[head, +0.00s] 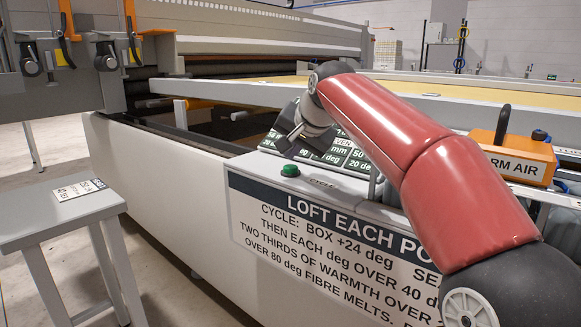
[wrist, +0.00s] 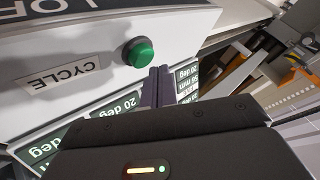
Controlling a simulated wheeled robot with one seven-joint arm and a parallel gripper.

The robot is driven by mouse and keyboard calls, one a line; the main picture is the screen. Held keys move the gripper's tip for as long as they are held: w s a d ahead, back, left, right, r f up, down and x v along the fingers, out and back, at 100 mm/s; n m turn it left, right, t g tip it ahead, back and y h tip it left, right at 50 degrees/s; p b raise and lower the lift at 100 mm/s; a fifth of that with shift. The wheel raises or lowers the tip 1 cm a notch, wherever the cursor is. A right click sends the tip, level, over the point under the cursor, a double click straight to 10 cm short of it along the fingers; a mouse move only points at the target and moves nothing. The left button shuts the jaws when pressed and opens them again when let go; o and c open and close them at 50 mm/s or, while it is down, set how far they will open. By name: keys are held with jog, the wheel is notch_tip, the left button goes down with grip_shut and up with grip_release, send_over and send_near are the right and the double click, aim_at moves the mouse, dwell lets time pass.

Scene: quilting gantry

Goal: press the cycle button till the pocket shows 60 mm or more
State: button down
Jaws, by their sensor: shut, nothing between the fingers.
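The green cycle button (head: 290,170) sits on a pale box with a CYCLE label (head: 322,183) beside it. In the wrist view the button (wrist: 138,52) stands proud, with the label (wrist: 65,78) to its left. My gripper (head: 287,147) is shut and empty. Its fingertips (wrist: 164,73) are close beside the button in the wrist view; whether they touch it I cannot tell. The dark readout panel (head: 335,153) behind the button is partly hidden by my arm. It shows parts of "mm", "50" and "20 deg"; the pocket's value is not readable for sure.
A sign headed LOFT EACH (head: 330,215) covers the box front. An orange warm-air unit (head: 520,157) stands to the right. A grey stool (head: 55,220) with a small card (head: 79,189) is at left. The gantry machine (head: 255,40) fills the back.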

aim_at(293, 168)
jog(key=shift+f, duration=0.15)
jog(key=shift+f, duration=0.3)
jog(key=shift+f+b, duration=0.6)
dwell(0.8)
dwell(0.3)
jog(key=shift+r+p, duration=1)
jog(key=shift+p, duration=0.05)
notch_tip(293, 168, up, 5)
jog(key=p, duration=0.5)
jog(key=shift+r, duration=0.1)
dwell(0.5)
